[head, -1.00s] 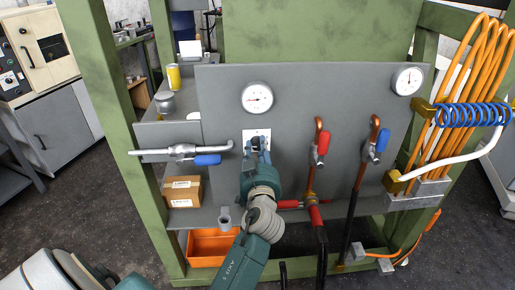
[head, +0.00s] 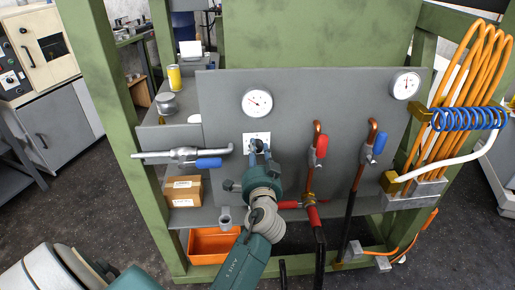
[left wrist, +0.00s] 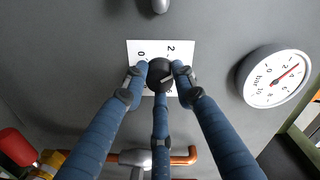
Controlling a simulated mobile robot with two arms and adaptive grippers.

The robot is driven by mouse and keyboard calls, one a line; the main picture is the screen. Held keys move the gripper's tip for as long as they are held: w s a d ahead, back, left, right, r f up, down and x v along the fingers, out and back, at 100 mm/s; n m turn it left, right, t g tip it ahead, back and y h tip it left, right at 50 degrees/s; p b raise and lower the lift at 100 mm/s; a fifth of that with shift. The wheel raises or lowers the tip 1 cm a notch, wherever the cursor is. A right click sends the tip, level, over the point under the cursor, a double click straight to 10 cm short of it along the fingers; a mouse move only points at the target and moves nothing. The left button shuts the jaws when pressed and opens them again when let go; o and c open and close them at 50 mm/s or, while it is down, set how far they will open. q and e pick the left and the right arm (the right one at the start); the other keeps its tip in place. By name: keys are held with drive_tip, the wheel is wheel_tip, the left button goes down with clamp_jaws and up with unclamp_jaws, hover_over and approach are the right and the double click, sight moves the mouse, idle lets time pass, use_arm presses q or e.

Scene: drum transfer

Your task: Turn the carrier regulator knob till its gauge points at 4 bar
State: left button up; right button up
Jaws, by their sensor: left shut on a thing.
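My left gripper (head: 258,152) reaches up to the grey panel. In the left wrist view its blue fingers (left wrist: 160,92) are closed around the black round regulator knob (left wrist: 160,73), which has a short white mark on its face. The knob sits on a white scale plate (left wrist: 134,48), also visible in the head view (head: 249,139). The round white gauge (head: 257,102) is just above the knob; its needle points to the upper left. In the left wrist view this gauge (left wrist: 277,78) is turned sideways, with a red needle toward the upper right near the 4. My right gripper is out of view.
A second gauge (head: 405,86) is at the panel's upper right. A blue-handled lever valve (head: 208,163) is left of the knob. A red-handled valve (head: 321,147) and another blue-handled valve (head: 379,143) are to its right. A cardboard box (head: 183,191) and orange bin (head: 212,245) are at lower left.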

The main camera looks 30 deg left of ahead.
use_arm(q)
drive_tip(key=m, duration=0.2)
drive_tip(key=m+p, duration=0.2)
drive_tip(key=m, duration=0.1)
drive_tip(key=shift+r+m, duration=0.25)
drive_tip(key=shift+m, duration=0.05)
idle(0.5)
drive_tip(key=o, duration=1)
drive_tip(key=shift+o, duration=0.8)
drive_tip(key=shift+w+f, duration=0.1)
drive_tip(key=shift+f, duration=0.05)
drive_tip(key=v, duration=0.7)
drive_tip(key=shift+d, duration=0.2)
